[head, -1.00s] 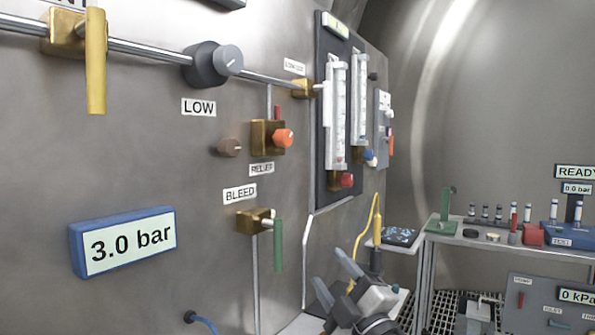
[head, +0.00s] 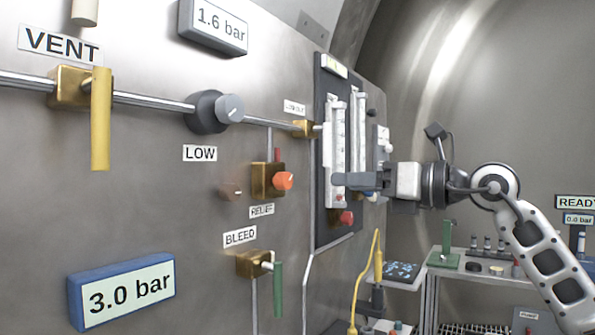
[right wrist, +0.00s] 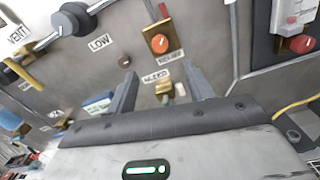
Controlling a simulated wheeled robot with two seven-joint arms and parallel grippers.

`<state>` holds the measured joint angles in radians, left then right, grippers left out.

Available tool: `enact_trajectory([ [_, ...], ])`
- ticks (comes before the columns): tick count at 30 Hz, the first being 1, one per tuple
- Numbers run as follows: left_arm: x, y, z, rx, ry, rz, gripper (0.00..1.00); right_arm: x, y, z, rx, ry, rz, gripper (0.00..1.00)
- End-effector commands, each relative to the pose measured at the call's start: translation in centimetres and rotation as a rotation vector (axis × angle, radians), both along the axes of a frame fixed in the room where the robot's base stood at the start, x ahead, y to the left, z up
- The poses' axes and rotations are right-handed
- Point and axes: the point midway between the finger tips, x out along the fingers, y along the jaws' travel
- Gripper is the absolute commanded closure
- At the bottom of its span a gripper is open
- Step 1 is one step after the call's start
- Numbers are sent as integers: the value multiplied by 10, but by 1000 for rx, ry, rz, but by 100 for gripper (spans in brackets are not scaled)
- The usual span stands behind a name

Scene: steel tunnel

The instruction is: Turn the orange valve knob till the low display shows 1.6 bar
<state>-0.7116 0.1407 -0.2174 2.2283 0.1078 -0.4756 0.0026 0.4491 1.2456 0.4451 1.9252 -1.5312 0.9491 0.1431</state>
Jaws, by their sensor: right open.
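The orange valve knob (head: 283,181) sits on a brass block (head: 262,181) above the RELIEF label (head: 261,211). It also shows in the right wrist view (right wrist: 159,44), ahead of the fingers. A blue-framed display (head: 122,290) low on the panel reads 3.0 bar. A grey-framed display (head: 215,26) at the top reads 1.6 bar. My right gripper (head: 345,182) is open and empty, right of the orange knob and apart from it. Its two fingers (right wrist: 158,70) are spread in the right wrist view. My left gripper is not in view.
A dark knob (head: 214,111) above the LOW label, a yellow VENT lever (head: 101,118) and a green BLEED lever (head: 278,288) project from the panel. Flow tubes (head: 338,150) stand behind my right gripper. A bench (head: 478,265) with small items is at right.

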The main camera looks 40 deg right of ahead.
Motion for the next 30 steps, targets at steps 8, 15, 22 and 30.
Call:
enact_trajectory([
  [8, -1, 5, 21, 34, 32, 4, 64, 50, 21, 8, 4, -2, 3, 48],
  [15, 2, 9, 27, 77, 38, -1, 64, 89, 37, 5, 6, -2, 3, 48],
  [22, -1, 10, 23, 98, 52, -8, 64, 105, 44, 1, 2, -2, 3, 48],
  [30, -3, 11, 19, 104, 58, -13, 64, 106, 44, 0, 1, -1, 2, 48],
])
